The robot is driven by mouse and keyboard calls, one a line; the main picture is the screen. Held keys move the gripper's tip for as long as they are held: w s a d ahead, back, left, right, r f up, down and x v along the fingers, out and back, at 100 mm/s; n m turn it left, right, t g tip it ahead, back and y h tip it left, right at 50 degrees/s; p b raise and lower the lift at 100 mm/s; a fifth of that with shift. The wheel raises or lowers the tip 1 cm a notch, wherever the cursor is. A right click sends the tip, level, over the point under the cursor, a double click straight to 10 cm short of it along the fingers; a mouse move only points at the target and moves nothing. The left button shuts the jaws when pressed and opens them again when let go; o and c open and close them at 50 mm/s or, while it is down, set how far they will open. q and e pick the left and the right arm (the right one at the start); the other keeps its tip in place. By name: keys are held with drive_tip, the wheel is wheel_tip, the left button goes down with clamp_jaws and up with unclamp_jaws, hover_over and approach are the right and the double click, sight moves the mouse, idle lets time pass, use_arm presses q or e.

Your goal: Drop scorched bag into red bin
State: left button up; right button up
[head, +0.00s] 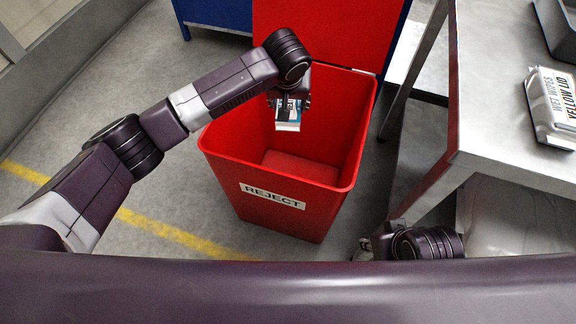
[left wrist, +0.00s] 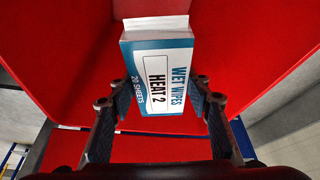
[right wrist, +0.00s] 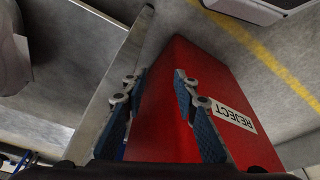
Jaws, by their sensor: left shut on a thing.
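The bag (head: 288,118) is a white and blue wet-wipes pack. In the left wrist view its label (left wrist: 160,80) reads "WET WIPES HEAT 2, 20 SHEETS", and no scorch mark can be made out. My left gripper (head: 290,101) is shut on the bag and holds it over the open red bin (head: 268,222), inside its rim outline. The bin's front is marked "REJECT" and its red lid stands up behind. My right gripper (right wrist: 152,85) is open and empty, near the bin and the table; in the head view it is mostly hidden.
A metal table (head: 510,150) stands right of the bin. It carries a wipes pack marked "YELLOW LID" (head: 553,100) and a dark grey tray (head: 560,30). A blue cabinet (head: 215,14) is behind. Floor with a yellow line (head: 175,234) is clear at left.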

use_arm(q)
drive_tip(key=shift+f, duration=0.1)
use_arm(e)
drive_tip(key=shift+s+r, duration=0.1)
drive_tip(key=shift+r, duration=0.35)
use_arm(q)
drive_tip(key=o, duration=1.2)
drive_tip(key=shift+c, duration=0.2)
drive_tip(key=v, duration=1.2)
